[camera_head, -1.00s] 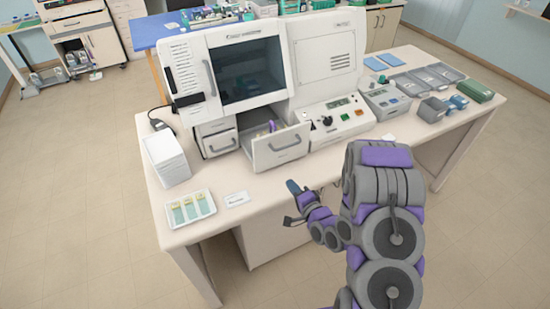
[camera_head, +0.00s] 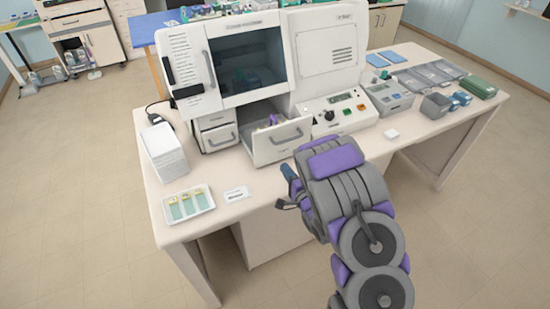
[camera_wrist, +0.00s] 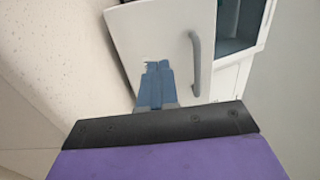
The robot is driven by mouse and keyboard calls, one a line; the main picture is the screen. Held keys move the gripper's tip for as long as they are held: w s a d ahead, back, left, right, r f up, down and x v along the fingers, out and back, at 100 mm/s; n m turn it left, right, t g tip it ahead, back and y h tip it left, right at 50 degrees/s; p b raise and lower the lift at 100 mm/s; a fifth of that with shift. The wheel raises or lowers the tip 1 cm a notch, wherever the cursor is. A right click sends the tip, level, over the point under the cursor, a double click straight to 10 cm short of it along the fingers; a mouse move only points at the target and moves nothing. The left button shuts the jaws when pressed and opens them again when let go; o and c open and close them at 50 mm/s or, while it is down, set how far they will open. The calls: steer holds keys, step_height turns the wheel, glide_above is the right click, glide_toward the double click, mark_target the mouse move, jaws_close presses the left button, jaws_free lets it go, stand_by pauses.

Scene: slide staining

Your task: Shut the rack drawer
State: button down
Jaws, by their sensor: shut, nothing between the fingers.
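The rack drawer (camera_head: 280,143) stands pulled out of the white staining machine (camera_head: 240,60), with a grey handle on its front and colourful items inside. In the wrist view the drawer front (camera_wrist: 158,35) and its grey handle (camera_wrist: 195,62) are close ahead. My gripper (camera_head: 284,177) is in front of the drawer, low over the table's front edge, and partly hidden by my arm. In the wrist view its blue fingers (camera_wrist: 156,85) are together and empty, pointing at the drawer front beside the handle. I cannot tell whether they touch it.
A shut drawer (camera_head: 220,138) is left of the open one. A tray of slides (camera_head: 188,204), a label card (camera_head: 236,194) and a white stack (camera_head: 166,153) stand on the left. A control panel (camera_head: 338,112) is right of the drawer.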

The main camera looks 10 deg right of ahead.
mark_target(272, 148)
steer(key=w+b, duration=0.2)
steer(key=b, duration=0.1)
steer(key=shift+a+f, duration=0.15)
steer(key=shift+f, duration=0.05)
steer(key=shift+b+x, duration=0.55)
steer(key=shift+x, duration=2.75)
steer(key=shift+r, duration=0.15)
steer(key=shift+w, duration=0.1)
steer(key=shift+w+a+p, duration=0.15)
steer(key=shift+w+p, duration=0.3)
steer(key=shift+p, duration=0.1)
steer(key=p+x, duration=0.6)
steer(key=x, duration=0.8)
steer(key=shift+w+a, duration=0.1)
steer(key=shift+w, duration=0.35)
steer(key=shift+w+r, duration=0.1)
steer(key=shift+r, duration=0.15)
